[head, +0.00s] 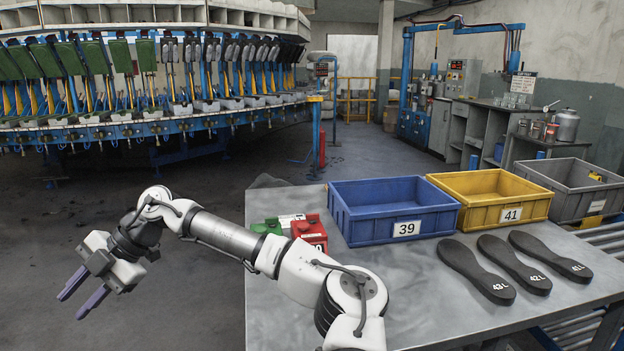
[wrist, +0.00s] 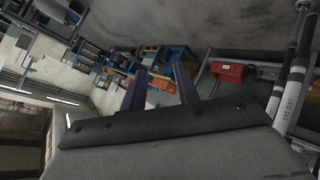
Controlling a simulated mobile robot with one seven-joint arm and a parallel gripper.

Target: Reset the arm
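My gripper (head: 83,291) is at the lower left of the head view, off the left side of the metal table (head: 400,275) and above the dark floor. My white and grey arm reaches from the lower middle out to the left. The two purple-grey fingers are apart with nothing between them. The fingers also show in the wrist view (wrist: 160,85), spread and empty, with the surroundings seen at a tilt behind them.
A blue bin (head: 375,229) marked 39, a yellow bin (head: 480,215) marked 41 and a grey bin (head: 572,204) stand on the table. Three dark soles (head: 473,272) lie in front. Red (head: 311,235) and green (head: 268,226) items sit behind my arm. The rotary machine (head: 150,125) stands behind.

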